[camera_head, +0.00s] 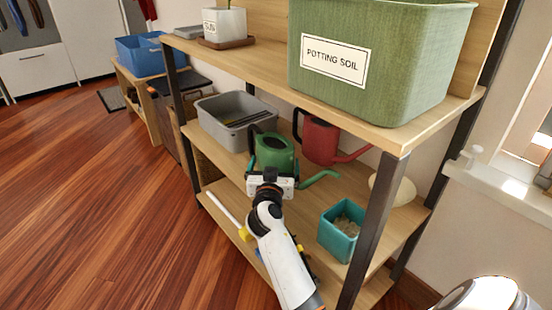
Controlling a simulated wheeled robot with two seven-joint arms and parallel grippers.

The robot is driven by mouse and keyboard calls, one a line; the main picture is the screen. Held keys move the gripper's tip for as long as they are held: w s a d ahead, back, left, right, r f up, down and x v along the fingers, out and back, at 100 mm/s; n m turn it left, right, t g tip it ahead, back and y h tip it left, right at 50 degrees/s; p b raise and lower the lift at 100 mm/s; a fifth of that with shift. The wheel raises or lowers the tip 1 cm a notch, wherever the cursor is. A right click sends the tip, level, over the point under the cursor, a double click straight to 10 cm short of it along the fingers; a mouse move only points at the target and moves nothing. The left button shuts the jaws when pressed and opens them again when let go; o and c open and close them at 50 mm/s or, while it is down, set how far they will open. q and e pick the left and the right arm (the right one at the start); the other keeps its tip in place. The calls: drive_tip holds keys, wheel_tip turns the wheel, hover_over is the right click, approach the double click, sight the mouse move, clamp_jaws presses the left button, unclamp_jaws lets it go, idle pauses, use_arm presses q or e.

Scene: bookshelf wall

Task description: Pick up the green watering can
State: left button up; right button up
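The green watering can (274,152) stands upright on the middle shelf, with its dark handle at its left and its thin spout (320,178) pointing right. My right gripper (273,166) is in front of the can, low on its body. Its fingers look spread wide, one at each side of the lower body. Whether they touch the can is not clear. The gripper hides the bottom of the can. My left gripper is not in view.
A red watering can (320,142) stands close behind to the right. A grey bin (222,112) is left, and a teal pot (340,232) is on the right. The top shelf (262,66) with a potting soil box (400,60) overhangs, and a dark post (372,225) stands right.

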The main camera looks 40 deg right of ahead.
drive_tip(key=c, duration=0.8)
drive_tip(key=shift+r, duration=0.15)
drive_tip(key=shift+c, duration=0.7)
